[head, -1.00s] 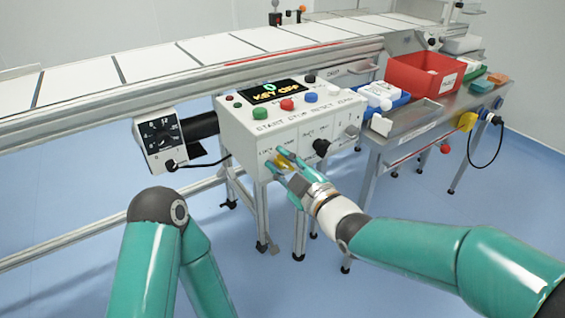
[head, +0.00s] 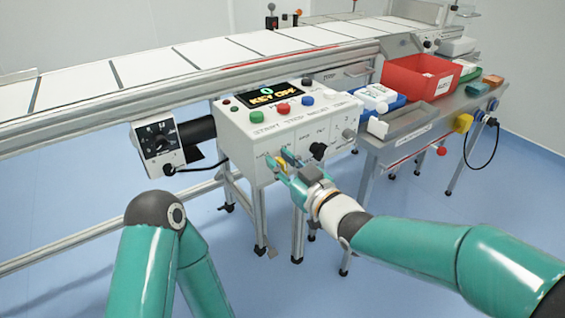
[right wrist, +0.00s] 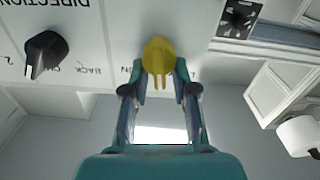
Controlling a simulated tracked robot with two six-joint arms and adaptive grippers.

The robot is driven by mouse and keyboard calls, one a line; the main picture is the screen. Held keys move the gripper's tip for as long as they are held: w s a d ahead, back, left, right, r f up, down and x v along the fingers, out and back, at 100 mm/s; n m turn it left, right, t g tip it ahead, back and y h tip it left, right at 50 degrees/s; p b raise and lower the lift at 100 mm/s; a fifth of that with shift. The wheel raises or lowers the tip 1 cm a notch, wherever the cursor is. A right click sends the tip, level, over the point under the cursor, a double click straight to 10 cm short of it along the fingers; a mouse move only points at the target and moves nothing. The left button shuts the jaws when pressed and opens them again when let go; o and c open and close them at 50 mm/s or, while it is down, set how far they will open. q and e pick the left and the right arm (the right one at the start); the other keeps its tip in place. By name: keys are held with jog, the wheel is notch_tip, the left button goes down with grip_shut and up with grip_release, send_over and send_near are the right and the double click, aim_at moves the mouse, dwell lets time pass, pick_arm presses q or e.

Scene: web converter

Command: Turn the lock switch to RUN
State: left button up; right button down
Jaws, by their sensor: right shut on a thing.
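The yellow lock switch (right wrist: 158,62) sits on the front face of the white control box (head: 240,130). In the right wrist view its narrow handle points down, between my fingertips. My right gripper (head: 281,163) is shut on this switch, with one teal finger on each side; it also shows in the right wrist view (right wrist: 159,82). In the head view the fingers partly hide the switch and its labels. The box's display (head: 272,95) reads KEY OFF. My left arm shows at the lower left, but its gripper does not.
A black knob (head: 318,151) sits right of the switch; it also shows in the right wrist view (right wrist: 45,55). A conveyor (head: 170,65) runs behind the box. A red bin (head: 418,80) and blue tray (head: 388,108) stand on the side table. A dial box (head: 157,142) hangs to the left.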

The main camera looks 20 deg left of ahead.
jog(key=m, duration=0.2)
jog(key=m+p, duration=0.1)
jog(key=m, duration=0.2)
jog(key=shift+w+d+f+m+p, duration=0.2)
jog(key=shift+w+m+p, duration=0.05)
jog(key=shift+m+p, duration=0.1)
jog(key=m, duration=0.1)
jog(key=m+p, duration=0.1)
jog(key=m, duration=0.1)
jog(key=shift+w+d+f, duration=0.1)
jog(key=shift+w+f, duration=0.05)
jog(key=shift+f, duration=0.05)
jog(key=shift+f+m+p, duration=0.15)
jog(key=shift+m+p, duration=0.2)
jog(key=shift+m, duration=0.4)
jog(key=c, duration=0.9)
grip_release()
jog(key=shift+w, duration=0.15)
jog(key=shift+c, duration=0.2)
jog(key=shift+d, duration=0.1)
jog(key=v, duration=1.2)
